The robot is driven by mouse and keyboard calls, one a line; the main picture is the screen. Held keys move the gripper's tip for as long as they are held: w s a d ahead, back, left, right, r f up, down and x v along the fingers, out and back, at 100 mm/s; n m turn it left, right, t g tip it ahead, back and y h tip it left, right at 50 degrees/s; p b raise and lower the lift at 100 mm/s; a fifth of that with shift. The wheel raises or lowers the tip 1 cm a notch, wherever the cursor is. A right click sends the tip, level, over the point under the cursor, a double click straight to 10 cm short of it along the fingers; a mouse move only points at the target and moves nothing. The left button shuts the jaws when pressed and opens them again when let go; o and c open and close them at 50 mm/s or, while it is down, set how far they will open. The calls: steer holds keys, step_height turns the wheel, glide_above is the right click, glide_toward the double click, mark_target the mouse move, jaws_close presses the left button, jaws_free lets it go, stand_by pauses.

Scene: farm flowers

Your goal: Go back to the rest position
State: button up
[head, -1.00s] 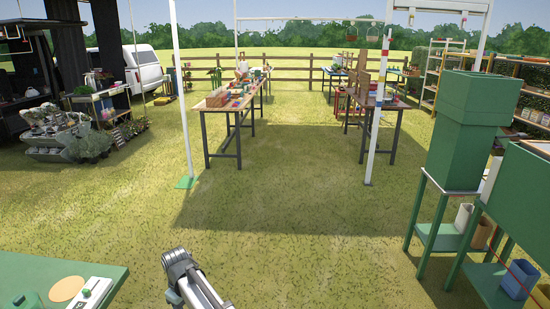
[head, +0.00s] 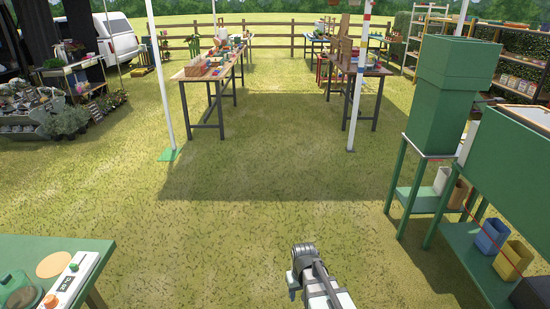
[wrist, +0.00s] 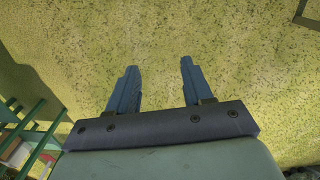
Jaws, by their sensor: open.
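My gripper (wrist: 157,85) shows in the wrist view with its two fingers apart and nothing between them. Bare grass lies beyond the fingertips. In the head view only part of my arm shows, at the bottom, right of centre, over open grass; the fingers cannot be made out there. My arm touches nothing that I can see.
A green table (head: 85,252) with a white device (head: 72,280) stands at the lower left. Wooden tables (head: 205,70) stand farther back. The grass (head: 270,215) between is clear.

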steer(key=s+d+f+m, duration=0.25)
steer(key=s+d, duration=0.25)
steer(key=d, duration=0.4)
steer(key=s+f+g, duration=0.3)
steer(key=s+f, duration=0.7)
steer(key=s, duration=0.4)
steer(key=s+f+g, duration=0.3)
steer(key=s+f, duration=0.6)
steer(key=s, duration=0.6)
steer(key=shift+a+f+g, duration=0.25)
steer(key=shift+f+g, duration=0.1)
steer(key=shift+g, duration=0.05)
